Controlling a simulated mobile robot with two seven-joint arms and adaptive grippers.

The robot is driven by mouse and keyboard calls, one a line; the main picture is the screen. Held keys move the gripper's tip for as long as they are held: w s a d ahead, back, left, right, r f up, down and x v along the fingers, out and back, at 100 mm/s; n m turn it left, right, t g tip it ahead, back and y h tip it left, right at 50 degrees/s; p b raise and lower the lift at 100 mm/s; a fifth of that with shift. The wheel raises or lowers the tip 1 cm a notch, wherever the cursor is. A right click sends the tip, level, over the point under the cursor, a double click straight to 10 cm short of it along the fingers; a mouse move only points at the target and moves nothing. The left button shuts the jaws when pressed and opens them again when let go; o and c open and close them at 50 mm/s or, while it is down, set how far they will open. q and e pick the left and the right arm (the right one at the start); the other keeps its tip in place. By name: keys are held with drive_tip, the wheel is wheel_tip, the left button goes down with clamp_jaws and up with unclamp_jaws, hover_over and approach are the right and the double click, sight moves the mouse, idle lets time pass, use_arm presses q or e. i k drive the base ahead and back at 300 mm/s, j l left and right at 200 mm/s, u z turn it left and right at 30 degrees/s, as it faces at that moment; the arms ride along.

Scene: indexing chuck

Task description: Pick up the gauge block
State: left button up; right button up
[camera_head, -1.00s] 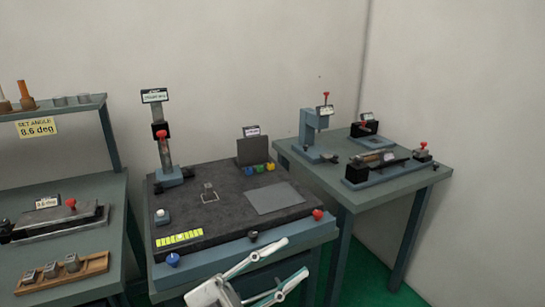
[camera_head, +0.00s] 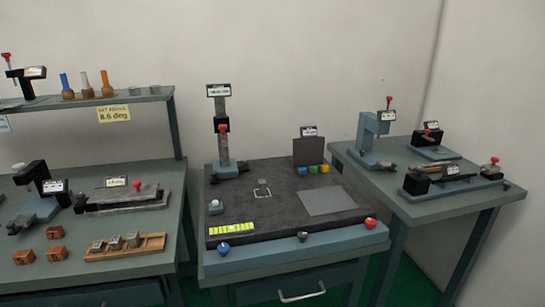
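Several small grey metal blocks sit in a row in a wooden rack (camera_head: 152,246) at the front of the left table. One of these blocks (camera_head: 115,244) may be the gauge block; I cannot tell which from here. A small pale square outline (camera_head: 262,192) shows on the dark surface plate (camera_head: 275,222) of the middle table, and I cannot tell whether a block stands in it. Neither of my grippers is in view.
A height stand (camera_head: 222,135) rises at the plate's back left. A grey sheet (camera_head: 328,201) lies at its right. Orange-brown blocks (camera_head: 54,251) lie left of the rack, beside a sine-bar-like fixture (camera_head: 125,196). The right table (camera_head: 400,203) carries more fixtures.

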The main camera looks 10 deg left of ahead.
sight(134, 237)
drive_tip(key=i+j+u, duration=0.1)
drive_tip(key=u, duration=0.35)
drive_tip(key=i+u, duration=0.3)
drive_tip(key=u, duration=0.15)
drive_tip(key=i+l+u, duration=0.1)
drive_tip(key=u, duration=0.35)
drive_tip(key=i, duration=0.1)
